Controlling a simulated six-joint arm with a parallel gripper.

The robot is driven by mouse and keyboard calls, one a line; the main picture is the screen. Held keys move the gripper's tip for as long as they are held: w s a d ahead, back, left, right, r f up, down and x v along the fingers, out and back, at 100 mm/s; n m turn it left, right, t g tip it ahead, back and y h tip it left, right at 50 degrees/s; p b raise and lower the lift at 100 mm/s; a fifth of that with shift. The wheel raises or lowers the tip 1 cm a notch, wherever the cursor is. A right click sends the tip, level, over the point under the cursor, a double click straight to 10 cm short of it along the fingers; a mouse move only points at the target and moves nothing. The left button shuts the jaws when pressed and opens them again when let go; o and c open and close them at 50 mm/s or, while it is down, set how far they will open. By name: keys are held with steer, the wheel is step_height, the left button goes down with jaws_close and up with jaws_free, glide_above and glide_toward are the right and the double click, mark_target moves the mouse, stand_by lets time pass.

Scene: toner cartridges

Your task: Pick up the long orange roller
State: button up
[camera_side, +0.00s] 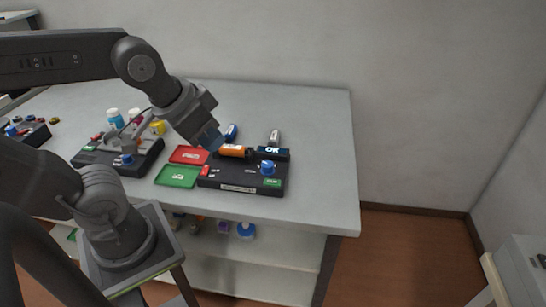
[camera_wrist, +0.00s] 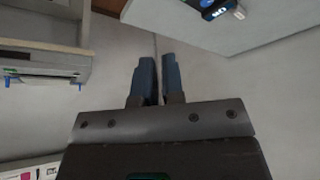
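The orange roller (camera_side: 233,151) lies across the upper left of a black unit in the side view. It shows a white mark on its side. My gripper (camera_side: 214,140) is above and just left of the roller in that view, with its blue fingers angled down towards it. I cannot tell whether they touch it. In the wrist view my gripper (camera_wrist: 158,68) has its two blue fingers separated by a narrow gap with nothing between them. The roller does not show in the wrist view.
The black unit (camera_side: 222,177) has a blue knob (camera_side: 267,168) and an OK block (camera_side: 273,154). Red (camera_side: 189,154) and green (camera_side: 177,176) trays lie to its left. A blue item (camera_side: 231,132) and a grey item (camera_side: 274,137) stand behind. The table's right side (camera_side: 325,160) is clear.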

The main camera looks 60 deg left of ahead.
steer(key=o, duration=1)
steer(key=shift+o, duration=0.2)
steer(key=m+g+y, duration=0.3)
steer(key=m+g, duration=0.6)
glide_above(234, 147)
steer(key=w+d, duration=0.1)
steer(key=w, duration=0.1)
step_height(234, 147, down, 18)
steer(key=shift+r, duration=0.25)
steer(key=shift+x, duration=3.15)
